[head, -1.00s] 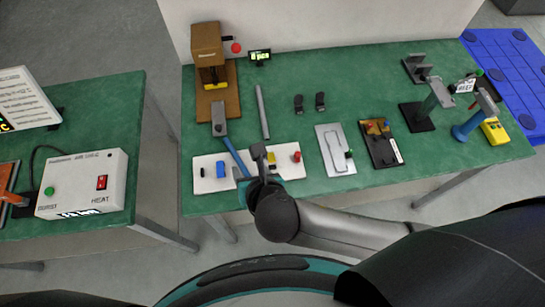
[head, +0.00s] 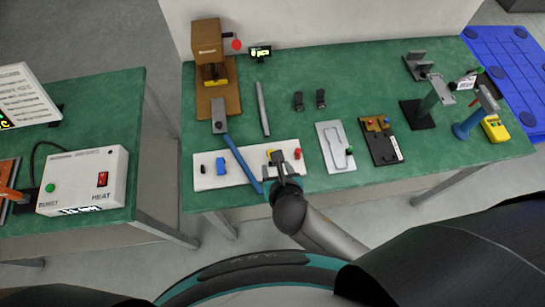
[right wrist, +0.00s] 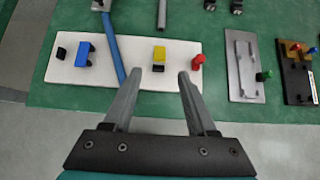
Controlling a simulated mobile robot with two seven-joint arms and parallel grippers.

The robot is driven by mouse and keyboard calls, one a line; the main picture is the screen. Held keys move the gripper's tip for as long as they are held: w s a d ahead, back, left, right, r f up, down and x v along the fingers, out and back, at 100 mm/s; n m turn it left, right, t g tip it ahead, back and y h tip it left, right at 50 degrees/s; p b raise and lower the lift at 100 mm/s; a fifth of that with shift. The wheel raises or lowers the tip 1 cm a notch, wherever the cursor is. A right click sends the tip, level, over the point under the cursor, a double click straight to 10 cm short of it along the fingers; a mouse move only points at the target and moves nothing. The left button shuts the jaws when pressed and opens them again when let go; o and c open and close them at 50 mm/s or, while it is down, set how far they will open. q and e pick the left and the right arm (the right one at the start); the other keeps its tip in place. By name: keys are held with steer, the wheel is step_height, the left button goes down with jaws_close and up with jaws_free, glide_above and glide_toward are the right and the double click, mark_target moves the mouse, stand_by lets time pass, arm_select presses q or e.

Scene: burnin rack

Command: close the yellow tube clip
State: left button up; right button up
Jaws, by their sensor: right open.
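The yellow tube clip (right wrist: 159,56) stands on a white board (right wrist: 140,70) near the front edge of the green table. It shows in the right wrist view ahead of my right gripper (right wrist: 158,82), between the lines of its two fingers. In the head view the clip (head: 271,155) is partly hidden by the gripper (head: 278,158). My right gripper is open and empty, apart from the clip in the right wrist view. Whether the clip's top is open or shut is too small to tell. My left gripper is not in view.
On the white board are a black piece (right wrist: 61,53), a blue clip (right wrist: 84,54) and a red piece (right wrist: 198,62). A blue-handled tool (head: 243,163) lies across it. A grey plate (head: 335,147) and a dark fixture (head: 381,141) stand to the right.

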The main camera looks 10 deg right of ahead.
steer(key=b+x, duration=0.2)
steer(key=x, duration=0.6)
steer(key=shift+w+f, duration=0.2)
steer(key=shift+w, duration=0.05)
jaws_close()
